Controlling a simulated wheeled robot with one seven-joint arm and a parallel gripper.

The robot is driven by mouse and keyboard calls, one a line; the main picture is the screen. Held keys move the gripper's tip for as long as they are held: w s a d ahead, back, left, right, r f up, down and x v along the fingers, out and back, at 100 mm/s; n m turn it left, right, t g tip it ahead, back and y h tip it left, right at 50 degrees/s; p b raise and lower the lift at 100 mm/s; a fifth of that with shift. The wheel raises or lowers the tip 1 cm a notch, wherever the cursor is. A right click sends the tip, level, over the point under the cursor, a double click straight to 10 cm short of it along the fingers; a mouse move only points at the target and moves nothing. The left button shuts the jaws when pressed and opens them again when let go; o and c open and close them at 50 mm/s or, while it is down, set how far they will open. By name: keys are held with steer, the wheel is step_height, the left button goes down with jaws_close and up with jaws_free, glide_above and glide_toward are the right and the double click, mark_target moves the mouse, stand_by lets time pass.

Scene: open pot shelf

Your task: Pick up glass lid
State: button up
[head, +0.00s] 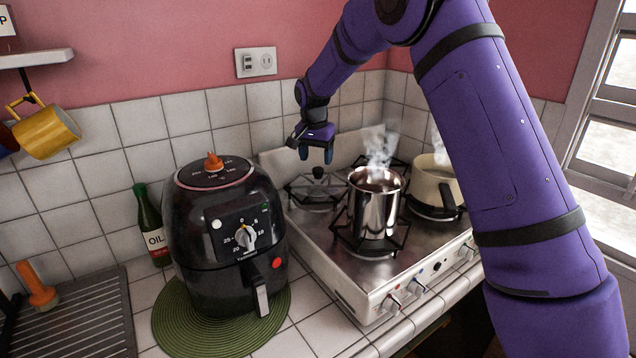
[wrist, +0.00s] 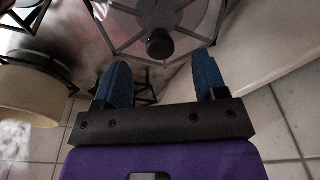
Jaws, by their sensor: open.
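The glass lid (head: 314,191) lies on the back-left burner of the stove, with its round black knob (head: 318,172) upward. In the wrist view the clear lid (wrist: 185,18) is at the top, partly cut off by the frame, and its knob (wrist: 160,43) is just beyond the fingers. My gripper (head: 316,155) points down above the knob, with a small gap. The wrist view shows the gripper (wrist: 161,70) with its two blue fingers apart and nothing between them.
A steaming steel pot (head: 376,208) stands on the front burner, right of the lid. A cream pot (head: 433,182) is farther right. A black air fryer (head: 225,240) stands left of the stove (head: 350,292). A tiled wall (head: 225,108) is close behind the lid.

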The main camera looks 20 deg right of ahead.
mark_target(318, 168)
steer(key=shift+w+d+f, duration=0.15)
steer(key=shift+f, duration=0.7)
steer(key=shift+w+d+f, duration=0.1)
steer(key=shift+w+f, duration=0.1)
steer(key=shift+f, duration=0.7)
steer(key=shift+w+d+f, duration=0.15)
steer(key=shift+f, duration=0.7)
steer(key=c, duration=1.1)
steer(key=shift+r, duration=0.2)
